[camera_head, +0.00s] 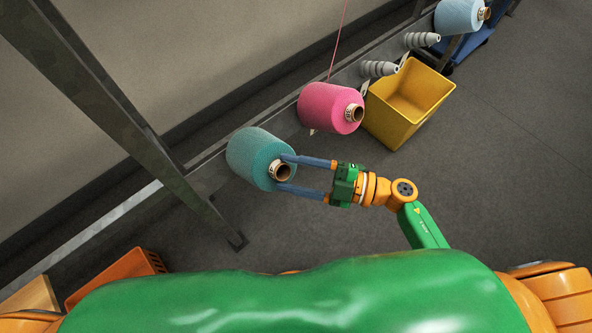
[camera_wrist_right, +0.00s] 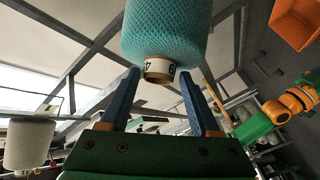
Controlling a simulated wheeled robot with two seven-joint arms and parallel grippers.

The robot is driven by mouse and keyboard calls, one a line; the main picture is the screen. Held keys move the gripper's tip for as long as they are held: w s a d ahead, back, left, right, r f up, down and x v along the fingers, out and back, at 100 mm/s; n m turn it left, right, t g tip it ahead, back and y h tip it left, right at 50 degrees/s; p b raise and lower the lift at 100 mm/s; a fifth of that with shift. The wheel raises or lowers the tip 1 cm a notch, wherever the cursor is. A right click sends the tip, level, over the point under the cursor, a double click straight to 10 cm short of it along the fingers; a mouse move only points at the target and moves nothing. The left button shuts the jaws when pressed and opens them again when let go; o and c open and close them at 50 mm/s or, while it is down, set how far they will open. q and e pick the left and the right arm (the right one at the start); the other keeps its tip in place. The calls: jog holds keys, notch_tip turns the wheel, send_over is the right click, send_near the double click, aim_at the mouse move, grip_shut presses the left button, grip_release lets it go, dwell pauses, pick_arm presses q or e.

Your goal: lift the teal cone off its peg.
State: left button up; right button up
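The teal cone (camera_head: 257,155) sits on the rail at the left of the head view, with its tube end facing right toward me. It also fills the top middle of the right wrist view (camera_wrist_right: 168,32), where its pale tube end (camera_wrist_right: 159,71) points at the camera. My right gripper (camera_head: 281,174) is open, with its two blue fingers on either side of the tube end. In the wrist view, gaps show between the fingers and the tube. The peg is hidden inside the cone. My left gripper is not in view.
A pink cone (camera_head: 325,107) with a thread rising from it sits farther along the rail. Beyond it are two grey bare pegs (camera_head: 379,69) and a light blue cone (camera_head: 458,16). A yellow bin (camera_head: 408,104) stands beside the pink cone. A dark post (camera_head: 150,150) rises left of the teal cone.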

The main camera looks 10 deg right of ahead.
grip_shut()
dwell(0.7)
dwell(0.3)
jog(key=shift+c, duration=0.6)
grip_release()
jog(key=shift+f, duration=0.1)
grip_shut()
dwell(0.4)
